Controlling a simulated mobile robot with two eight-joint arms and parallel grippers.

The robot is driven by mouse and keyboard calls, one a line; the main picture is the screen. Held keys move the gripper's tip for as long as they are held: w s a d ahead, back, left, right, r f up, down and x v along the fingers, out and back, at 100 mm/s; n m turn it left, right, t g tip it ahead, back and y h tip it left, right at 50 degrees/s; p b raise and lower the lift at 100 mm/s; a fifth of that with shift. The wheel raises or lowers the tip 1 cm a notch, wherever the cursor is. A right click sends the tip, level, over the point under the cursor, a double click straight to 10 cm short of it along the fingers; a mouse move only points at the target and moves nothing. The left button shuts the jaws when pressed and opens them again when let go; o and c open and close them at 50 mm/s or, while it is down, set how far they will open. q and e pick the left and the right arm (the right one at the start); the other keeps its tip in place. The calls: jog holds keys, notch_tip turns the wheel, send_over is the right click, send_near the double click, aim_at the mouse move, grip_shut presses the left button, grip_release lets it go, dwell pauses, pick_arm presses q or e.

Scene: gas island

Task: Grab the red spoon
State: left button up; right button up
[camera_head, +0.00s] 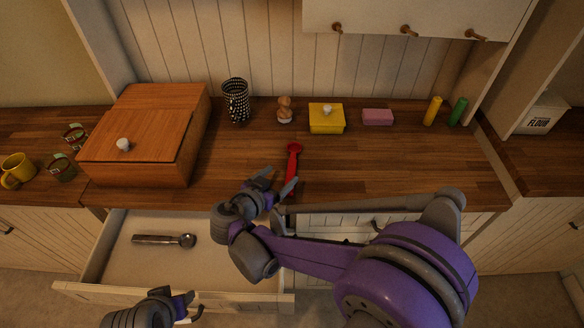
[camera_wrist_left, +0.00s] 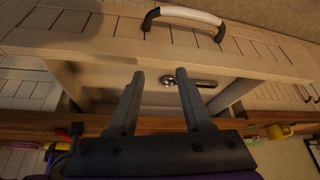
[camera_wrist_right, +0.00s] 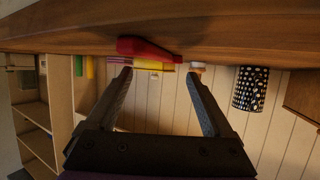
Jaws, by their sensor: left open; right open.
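The red spoon (camera_head: 292,163) lies on the wooden counter in the head view, roughly in the middle, its handle toward the counter's front edge. My right gripper (camera_head: 279,182) is open and empty at the front edge, close to the spoon's near end. In the right wrist view the spoon (camera_wrist_right: 148,49) shows just beyond the open fingers (camera_wrist_right: 158,78), apart from them or nearly touching; I cannot tell which. My left gripper (camera_head: 191,306) is open and empty, low in front of the open drawer. Its fingers (camera_wrist_left: 160,75) show in the left wrist view.
The open drawer (camera_head: 116,250) holds a metal spoon (camera_head: 165,240). On the counter are a wooden bread box (camera_head: 150,115), dotted cup (camera_head: 236,100), wooden figure (camera_head: 285,110), yellow box (camera_head: 326,120), pink sponge (camera_head: 378,117) and two shakers (camera_head: 432,111). Counter right of the spoon is clear.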

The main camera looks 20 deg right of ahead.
aim_at(292, 166)
jog(key=shift+b+x, duration=0.55)
jog(key=shift+x, duration=2.65)
jog(key=shift+s+d, duration=0.1)
grip_shut()
